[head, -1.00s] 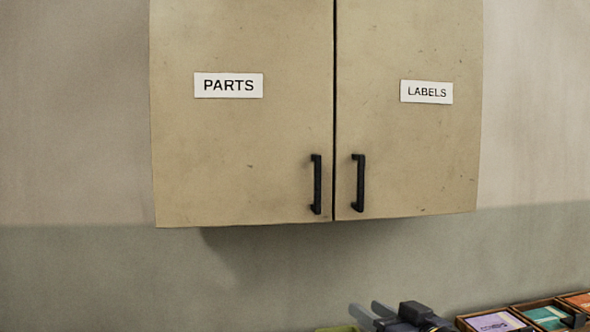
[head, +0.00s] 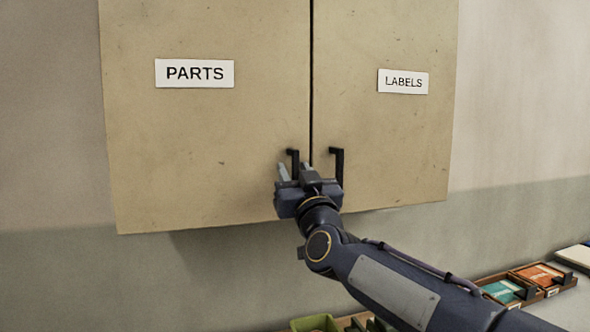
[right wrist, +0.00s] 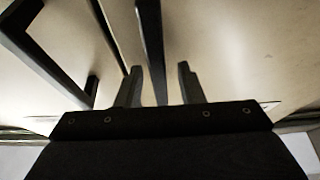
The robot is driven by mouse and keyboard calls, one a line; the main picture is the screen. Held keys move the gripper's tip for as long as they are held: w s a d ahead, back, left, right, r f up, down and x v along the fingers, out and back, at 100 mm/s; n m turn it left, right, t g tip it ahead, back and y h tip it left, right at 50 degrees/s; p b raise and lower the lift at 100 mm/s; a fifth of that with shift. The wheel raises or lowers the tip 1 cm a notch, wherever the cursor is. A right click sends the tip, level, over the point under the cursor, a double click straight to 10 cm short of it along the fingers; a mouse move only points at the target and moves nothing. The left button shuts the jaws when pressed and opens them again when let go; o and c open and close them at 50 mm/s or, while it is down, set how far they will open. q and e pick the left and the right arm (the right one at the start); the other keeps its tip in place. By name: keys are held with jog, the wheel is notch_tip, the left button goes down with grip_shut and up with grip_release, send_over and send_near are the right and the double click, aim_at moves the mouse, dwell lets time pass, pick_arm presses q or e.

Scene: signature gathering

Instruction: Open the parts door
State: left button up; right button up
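The parts door (head: 205,130) is the left door of a beige wall cabinet, marked PARTS, and it is closed. Its black bar handle (head: 293,154) is near the lower right corner, with its lower part hidden by my right gripper (head: 295,172). In the right wrist view the gripper (right wrist: 160,68) is open, and a black handle bar (right wrist: 150,45) runs between its fingers, nearer the left finger, with a gap on the right. I cannot tell whether the left finger touches it. My left gripper is out of view.
The closed labels door (head: 385,135) is on the right. Its handle (head: 338,164) is close beside my right gripper and also shows at left in the right wrist view (right wrist: 45,58). Below are a green bin (head: 315,323) and card trays (head: 541,275) on the counter.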

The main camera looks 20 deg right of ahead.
jog(key=shift+w, duration=0.15)
grip_shut()
dwell(0.4)
